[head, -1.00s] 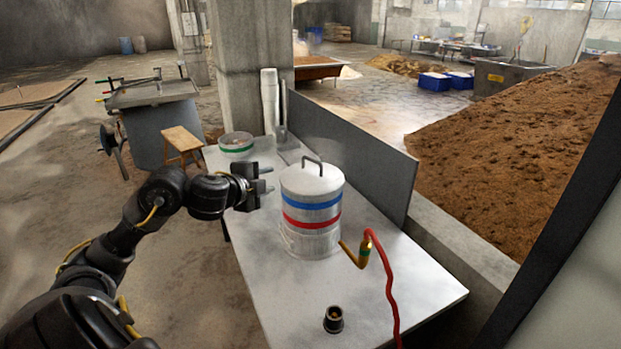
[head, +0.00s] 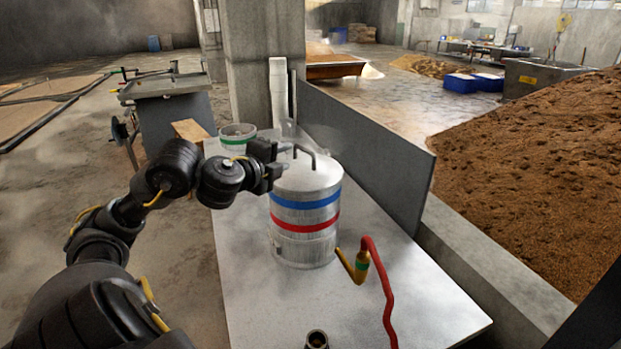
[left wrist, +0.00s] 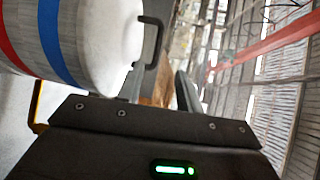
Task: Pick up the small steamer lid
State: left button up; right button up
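The small steamer (head: 305,215) is a metal cylinder with a blue and a red band, standing on the table. Its pale lid (head: 308,178) sits on top with a dark bent handle (head: 304,156). In the left wrist view the lid (left wrist: 115,35) and handle (left wrist: 150,45) show sideways, beyond the gripper body. My left gripper (head: 276,162) is at the lid's left side, close to the handle, with its fingers apart and nothing seen between them.
A red hose with a yellow pipe (head: 360,266) lies right of the steamer. A clear green-banded container (head: 238,135) stands behind my left gripper. A grey panel (head: 365,150) lines the table's right edge.

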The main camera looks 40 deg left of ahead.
aim_at(304, 151)
pick_arm(q)
jog(key=shift+w+f, duration=0.2)
jog(key=shift+f, duration=0.05)
jog(key=shift+w+a, duration=0.1)
jog(key=shift+a, duration=0.05)
jog(key=shift+w+a, duration=0.15)
jog(key=shift+w, duration=0.2)
jog(key=b+x, duration=0.1)
jog(key=x, duration=0.3)
jog(key=shift+f, duration=0.1)
jog(key=shift+w+f, duration=0.15)
jog(key=shift+w, duration=0.3)
jog(key=b+x, duration=0.1)
jog(key=x, duration=0.3)
jog(key=shift+w+f, duration=0.2)
jog(key=shift+w, duration=0.05)
jog(key=shift+s+r, duration=0.1)
pick_arm(e)
jog(key=shift+w+f, duration=0.35)
jog(key=shift+f, duration=0.3)
jog(key=shift+w+f, duration=0.3)
jog(key=shift+f, duration=0.3)
pick_arm(q)
jog(key=shift+c, duration=0.4)
